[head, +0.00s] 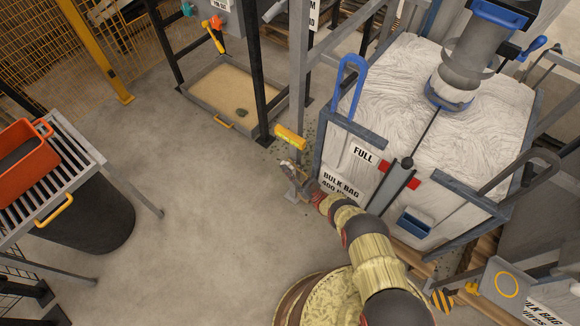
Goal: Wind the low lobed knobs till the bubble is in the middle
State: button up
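My arm reaches up from the bottom of the head view, and my gripper (287,176) is low beside the near left corner of the bulk bag frame. It is small and dark here, so its fingers and any hold cannot be made out. A grey upright post (299,75) comes down close behind it. A short yellow cylinder (289,137) shows just above the gripper; whether it is the level is unclear, and no bubble can be seen. No lobed knob can be told apart; the foot area near the gripper is partly covered by my wrist.
A white bulk bag (450,110) fills the frame at right, with a blue hooped handle (350,85) at its left. A sand tray (220,93) stands behind. An orange crate (25,155) sits on a slatted table at left. The middle floor is clear.

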aim_at(290, 166)
jog(key=shift+r, duration=0.15)
jog(key=shift+r, duration=4.8)
jog(key=shift+d, duration=0.1)
